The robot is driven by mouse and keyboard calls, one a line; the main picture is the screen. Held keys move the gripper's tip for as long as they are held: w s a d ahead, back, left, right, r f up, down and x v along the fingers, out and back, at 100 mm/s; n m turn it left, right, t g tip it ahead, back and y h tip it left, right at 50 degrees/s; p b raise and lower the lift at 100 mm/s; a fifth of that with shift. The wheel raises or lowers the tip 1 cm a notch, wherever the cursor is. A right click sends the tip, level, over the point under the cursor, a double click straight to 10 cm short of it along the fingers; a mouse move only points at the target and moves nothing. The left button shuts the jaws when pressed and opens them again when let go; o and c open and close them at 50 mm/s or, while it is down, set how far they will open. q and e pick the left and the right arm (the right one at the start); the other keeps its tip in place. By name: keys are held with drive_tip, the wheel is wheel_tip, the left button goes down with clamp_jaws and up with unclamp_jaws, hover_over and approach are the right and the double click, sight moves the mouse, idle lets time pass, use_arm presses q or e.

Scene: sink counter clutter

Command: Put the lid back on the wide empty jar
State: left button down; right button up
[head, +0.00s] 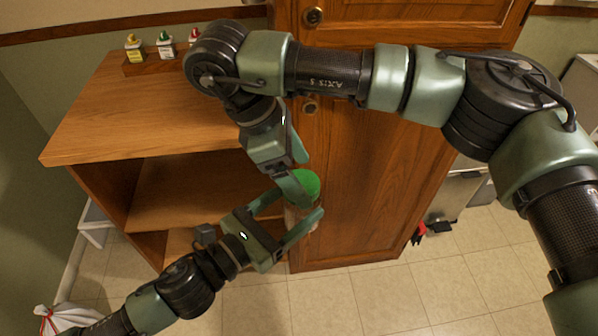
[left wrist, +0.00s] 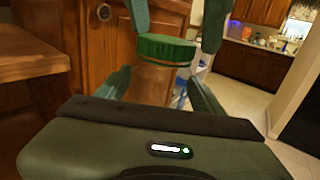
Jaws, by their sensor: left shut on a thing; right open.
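The jar (head: 299,219) is clear and upright, held in the air in front of the cabinet. Its green lid (head: 308,183) sits at the jar's mouth, looking level in the left wrist view (left wrist: 165,48); I cannot tell if it is fully seated. My left gripper (head: 293,212) is shut around the jar's body (left wrist: 150,83), with a finger on each side. My right gripper (head: 300,172) reaches down from above with open fingers. In the left wrist view its fingers (left wrist: 177,28) stand either side of the lid. Part of the jar is hidden behind my left fingers.
A wooden shelf unit (head: 170,110) stands at the left, with several small bottles (head: 165,42) in a holder on top. A tall wooden cabinet door (head: 365,170) is close behind the jar. A white bag (head: 65,318) lies at lower left. Tiled floor (head: 340,300) is open in front.

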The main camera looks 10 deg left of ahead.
drive_tip(key=shift+r, duration=2)
drive_tip(key=shift+c, duration=0.3)
